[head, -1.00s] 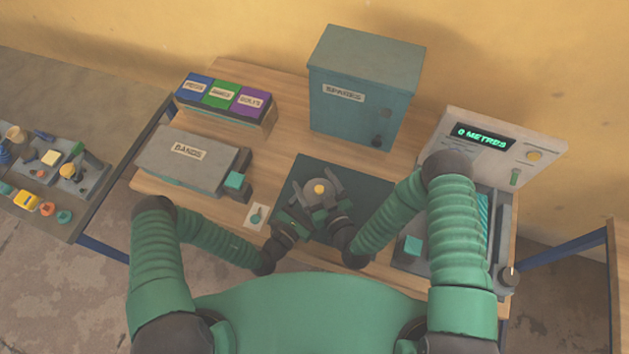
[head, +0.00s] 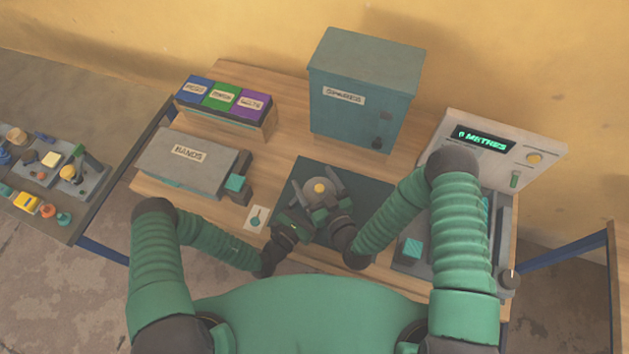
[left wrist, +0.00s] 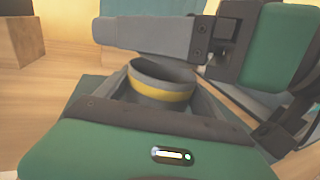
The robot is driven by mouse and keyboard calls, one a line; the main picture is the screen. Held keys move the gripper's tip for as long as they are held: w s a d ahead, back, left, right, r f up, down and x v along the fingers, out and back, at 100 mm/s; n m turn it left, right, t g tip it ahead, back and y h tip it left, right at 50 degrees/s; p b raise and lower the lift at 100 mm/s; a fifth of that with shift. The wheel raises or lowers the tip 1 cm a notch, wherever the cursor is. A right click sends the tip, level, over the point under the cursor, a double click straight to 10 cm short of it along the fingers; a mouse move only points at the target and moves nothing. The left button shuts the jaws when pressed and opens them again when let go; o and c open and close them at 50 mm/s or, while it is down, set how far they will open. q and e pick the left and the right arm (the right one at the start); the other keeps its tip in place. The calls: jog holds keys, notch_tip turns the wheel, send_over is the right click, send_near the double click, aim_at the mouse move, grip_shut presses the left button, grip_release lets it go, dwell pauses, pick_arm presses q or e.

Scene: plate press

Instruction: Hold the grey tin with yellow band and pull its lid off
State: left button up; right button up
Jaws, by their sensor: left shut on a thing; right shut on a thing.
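The grey tin with yellow band (left wrist: 163,85) stands upright between the fingers of my left gripper in the left wrist view. Its top is partly hidden behind a finger of my right gripper (left wrist: 150,38). My left gripper (head: 297,222) is shut on the tin's body, lower down and mostly hidden. I cannot tell whether the lid still touches the tin.
The dark mat (head: 368,185) lies on the wooden table. A teal cabinet (head: 362,95) stands behind it. A grey labelled box (head: 190,160) and coloured bins (head: 223,97) are at left. A panel with a green display (head: 487,137) stands at right.

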aim_at(315, 182)
jog(key=shift+r, duration=2)
pick_arm(q)
jog(key=o, duration=2.1)
